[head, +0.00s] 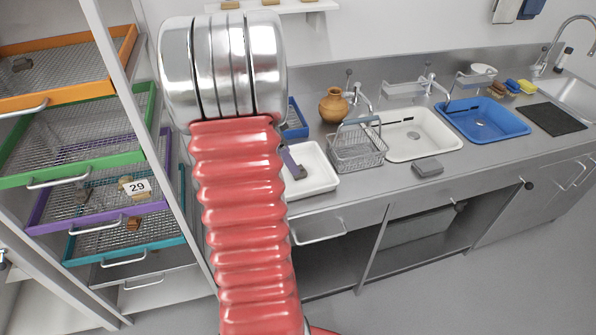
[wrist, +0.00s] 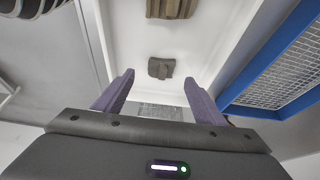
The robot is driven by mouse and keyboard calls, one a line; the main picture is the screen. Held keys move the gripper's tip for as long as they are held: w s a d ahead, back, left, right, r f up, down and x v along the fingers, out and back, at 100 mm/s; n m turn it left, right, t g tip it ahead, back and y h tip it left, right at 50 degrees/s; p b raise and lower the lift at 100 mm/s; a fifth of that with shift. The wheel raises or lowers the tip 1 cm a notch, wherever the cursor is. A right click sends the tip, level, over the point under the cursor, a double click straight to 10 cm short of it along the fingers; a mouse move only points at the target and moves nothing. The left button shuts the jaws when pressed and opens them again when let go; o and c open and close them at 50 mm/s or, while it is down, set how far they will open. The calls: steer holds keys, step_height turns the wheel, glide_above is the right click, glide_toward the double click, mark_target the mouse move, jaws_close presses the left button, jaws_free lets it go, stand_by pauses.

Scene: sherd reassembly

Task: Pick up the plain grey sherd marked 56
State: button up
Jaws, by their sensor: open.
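In the wrist view two sherds lie apart in a white tray (wrist: 140,50). A small dark grey-brown sherd (wrist: 161,68) lies near the middle, ahead of my fingertips. A larger brownish, ridged sherd (wrist: 172,8) is cut by the top edge. No number is readable on either, so I cannot tell which is 56. My gripper (wrist: 160,92) has its two purple fingers wide apart with nothing between them. In the head view a purple finger (head: 291,163) shows over the white tray (head: 318,183), and my arm hides much of that area.
A blue-framed mesh tray (wrist: 285,75) stands close on the right in the wrist view. In the head view a wire basket (head: 358,152), an orange-brown pot (head: 334,106) and a grey block (head: 428,167) are on the counter. Mesh drawers, one holding a piece marked 29 (head: 137,187), stand left.

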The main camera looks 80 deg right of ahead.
steer(key=shift+s+f, duration=0.15)
steer(key=shift+f, duration=0.15)
steer(key=shift+d+x, duration=0.15)
steer(key=shift+x, duration=1.15)
steer(key=shift+d+x, duration=0.1)
steer(key=shift+x, duration=1.2)
steer(key=shift+r, duration=0.1)
steer(key=c, duration=1.2)
step_height(320, 180, up, 10)
